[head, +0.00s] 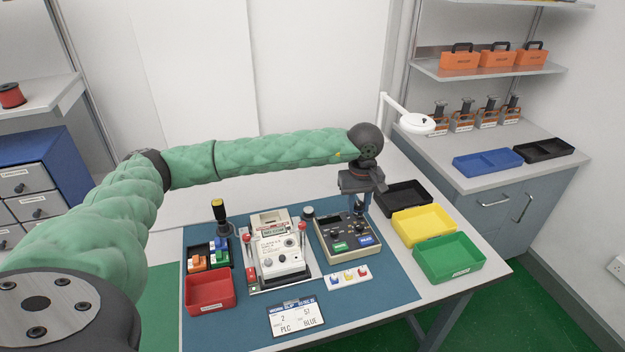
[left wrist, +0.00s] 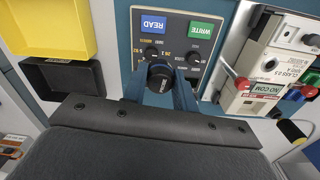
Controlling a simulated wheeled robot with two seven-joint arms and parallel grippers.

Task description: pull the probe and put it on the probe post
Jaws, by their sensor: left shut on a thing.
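My left gripper (head: 359,208) reaches down at the back right corner of the grey box (head: 347,240) with the green WRITE and blue READ buttons. In the left wrist view its fingers (left wrist: 160,95) are shut on a round black-topped piece (left wrist: 160,77), apparently the probe. The piece is at the edge of the box; whether it is still seated there is hard to tell. The box also shows in the left wrist view (left wrist: 173,72). A short dark cylinder (head: 308,213), possibly the probe post, stands by the box's back left corner. My right gripper is out of view.
Left of the box stands a white meter fixture (head: 283,257) with red-knobbed levers. A black tool with a yellow top (head: 219,213) stands farther left. Black (head: 403,196), yellow (head: 424,226) and green (head: 448,257) trays line the right side. A card (head: 296,317) lies in front.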

